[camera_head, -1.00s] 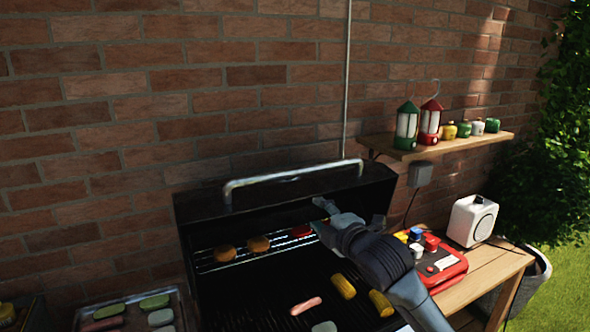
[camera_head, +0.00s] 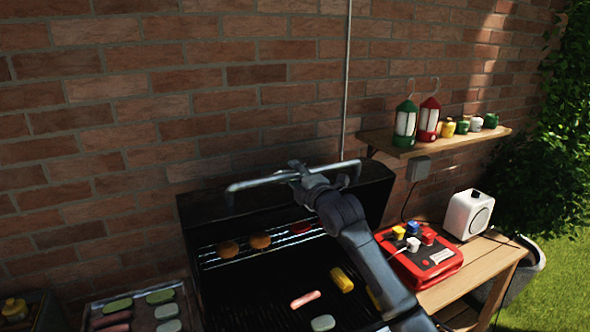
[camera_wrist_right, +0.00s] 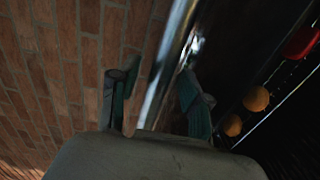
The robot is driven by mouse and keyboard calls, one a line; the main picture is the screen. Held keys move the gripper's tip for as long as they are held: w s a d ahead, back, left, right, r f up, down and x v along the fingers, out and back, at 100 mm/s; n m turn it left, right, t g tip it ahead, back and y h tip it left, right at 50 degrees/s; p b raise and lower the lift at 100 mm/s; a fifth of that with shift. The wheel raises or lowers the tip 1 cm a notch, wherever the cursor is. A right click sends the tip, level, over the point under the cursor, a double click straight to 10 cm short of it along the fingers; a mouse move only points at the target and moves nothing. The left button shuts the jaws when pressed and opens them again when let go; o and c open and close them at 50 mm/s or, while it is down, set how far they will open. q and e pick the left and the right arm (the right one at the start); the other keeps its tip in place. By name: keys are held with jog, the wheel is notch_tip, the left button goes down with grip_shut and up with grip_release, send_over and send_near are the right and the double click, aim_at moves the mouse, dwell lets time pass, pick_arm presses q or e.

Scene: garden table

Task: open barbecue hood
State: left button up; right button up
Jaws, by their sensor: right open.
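The barbecue hood (camera_head: 375,192) is black and stands raised, with the grill grate (camera_head: 250,285) and food visible below it. Its silver bar handle (camera_head: 262,182) runs along the hood's upper front. My right gripper (camera_head: 297,172) is at the handle, right of its middle. In the right wrist view the handle (camera_wrist_right: 168,75) runs between the two fingers of my right gripper (camera_wrist_right: 160,95), which are apart; I see a gap on the left finger's side. My left gripper is not in view.
Patties (camera_head: 260,241), corn (camera_head: 341,279) and a sausage (camera_head: 305,299) lie on the grill. A food tray (camera_head: 90,310) is at the left. A red case (camera_head: 430,268) and a white speaker-like box (camera_head: 467,214) sit on the right side table. A brick wall stands behind.

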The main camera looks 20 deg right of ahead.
jog(key=shift+w, duration=0.4)
grip_shut()
jog(key=shift+f, duration=0.1)
